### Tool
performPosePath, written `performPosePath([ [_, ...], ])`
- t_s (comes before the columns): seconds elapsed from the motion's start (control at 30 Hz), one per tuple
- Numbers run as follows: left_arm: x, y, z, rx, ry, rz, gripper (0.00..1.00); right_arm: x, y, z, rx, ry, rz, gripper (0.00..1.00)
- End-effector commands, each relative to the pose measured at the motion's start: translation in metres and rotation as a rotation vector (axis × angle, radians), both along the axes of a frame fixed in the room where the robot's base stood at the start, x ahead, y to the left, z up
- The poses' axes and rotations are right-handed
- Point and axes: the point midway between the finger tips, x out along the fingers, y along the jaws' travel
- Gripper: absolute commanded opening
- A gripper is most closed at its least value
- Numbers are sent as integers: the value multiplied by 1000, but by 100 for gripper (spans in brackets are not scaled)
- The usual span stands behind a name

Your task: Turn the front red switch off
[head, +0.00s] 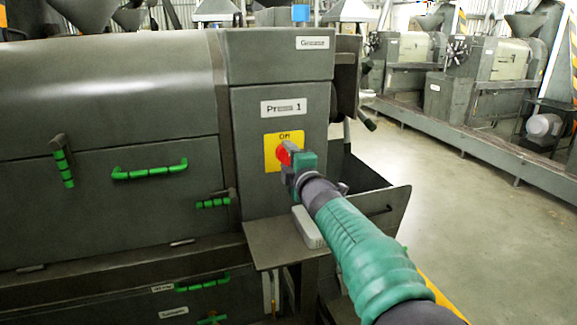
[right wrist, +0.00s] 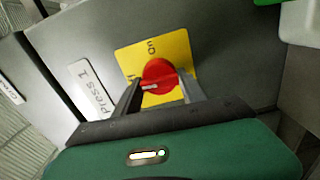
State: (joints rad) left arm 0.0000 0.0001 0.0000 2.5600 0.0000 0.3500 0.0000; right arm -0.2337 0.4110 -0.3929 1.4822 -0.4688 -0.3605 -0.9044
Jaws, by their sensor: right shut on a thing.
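The red switch (head: 284,153) is a round knob on a yellow plate (head: 270,155) on the front of the grey-green press cabinet. The plate's visible label reads "On", and a sign above it reads "Press 1". My right gripper (head: 289,158) is at the switch and hides part of it and of the plate. In the right wrist view, the red switch (right wrist: 158,76) sits between the two dark fingers of my right gripper (right wrist: 160,90), which is shut on it. A white mark shows on the knob's lower left. My left gripper is in neither view.
A small grey metal shelf (head: 272,240) juts out below the switch. Green handles (head: 150,171) stick out from the panels at left. A metal tray (head: 375,203) stands right of the cabinet. Open floor (head: 460,215) lies at right, before more machines (head: 500,85).

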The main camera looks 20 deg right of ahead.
Motion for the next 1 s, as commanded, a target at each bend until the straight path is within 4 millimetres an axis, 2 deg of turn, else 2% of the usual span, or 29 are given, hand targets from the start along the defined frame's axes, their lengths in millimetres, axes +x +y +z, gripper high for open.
performPosePath([
  [0.03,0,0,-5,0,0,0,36,0,3,-8,-19,9,4,8],
  [0.7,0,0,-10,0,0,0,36,1,3,-10,-85,15,4,8],
  [0.73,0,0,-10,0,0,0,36,1,3,-10,-85,15,4,49],
  [0.87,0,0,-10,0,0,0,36,1,3,-9,-84,13,3,66],
  [1.0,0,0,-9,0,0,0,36,1,2,-7,-83,8,3,68],
])
